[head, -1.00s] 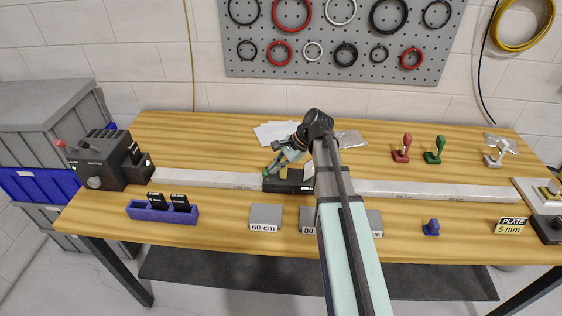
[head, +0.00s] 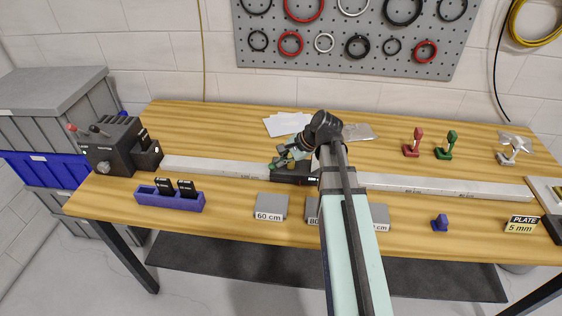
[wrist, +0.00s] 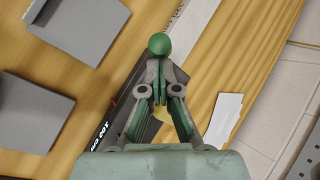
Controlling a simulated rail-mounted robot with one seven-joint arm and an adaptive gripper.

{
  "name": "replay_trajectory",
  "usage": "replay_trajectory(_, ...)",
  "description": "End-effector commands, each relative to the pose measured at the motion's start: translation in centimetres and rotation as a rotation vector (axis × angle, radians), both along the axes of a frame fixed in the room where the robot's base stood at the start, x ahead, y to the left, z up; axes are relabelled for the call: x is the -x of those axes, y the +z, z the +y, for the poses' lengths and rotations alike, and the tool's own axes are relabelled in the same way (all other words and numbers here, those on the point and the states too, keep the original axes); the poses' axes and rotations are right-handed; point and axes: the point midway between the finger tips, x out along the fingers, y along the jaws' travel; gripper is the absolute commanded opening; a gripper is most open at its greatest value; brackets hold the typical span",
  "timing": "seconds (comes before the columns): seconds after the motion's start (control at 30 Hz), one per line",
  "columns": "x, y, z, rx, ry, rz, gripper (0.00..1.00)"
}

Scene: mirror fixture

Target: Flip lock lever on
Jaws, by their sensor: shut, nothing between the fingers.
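The lock lever's round green knob (wrist: 159,43) shows in the wrist view just past my fingertips. Whether they touch it I cannot tell. In the head view the knob (head: 271,167) is small, at the left end of a dark carriage (head: 296,178) on the long rail. My gripper (head: 280,163) is over the carriage's left part, and it also shows in the wrist view (wrist: 160,72). Its green fingers are shut with nothing between them. The lever's stem is mostly hidden behind the fingers.
The pale metal rail (head: 215,168) runs along the table to both sides. A black adapter block (head: 110,150) stands at its left end. Grey blocks (head: 272,206) and a blue card holder (head: 170,200) lie in front. White paper (head: 285,124) lies behind.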

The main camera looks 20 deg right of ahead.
Motion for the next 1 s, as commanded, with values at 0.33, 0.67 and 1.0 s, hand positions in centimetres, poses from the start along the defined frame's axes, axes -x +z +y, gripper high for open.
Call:
replay_trajectory(0.33, 0.1, -0.2, 0.7, -0.012, 0.017, 0.012, 0.0)
replay_trajectory(0.67, -1.1, 0.0, 0.1, -0.012, 0.014, 0.01, 0.0)
replay_trajectory(1.0, -1.4, 1.3, -2.0, -0.009, 0.015, 0.009, 0.0)
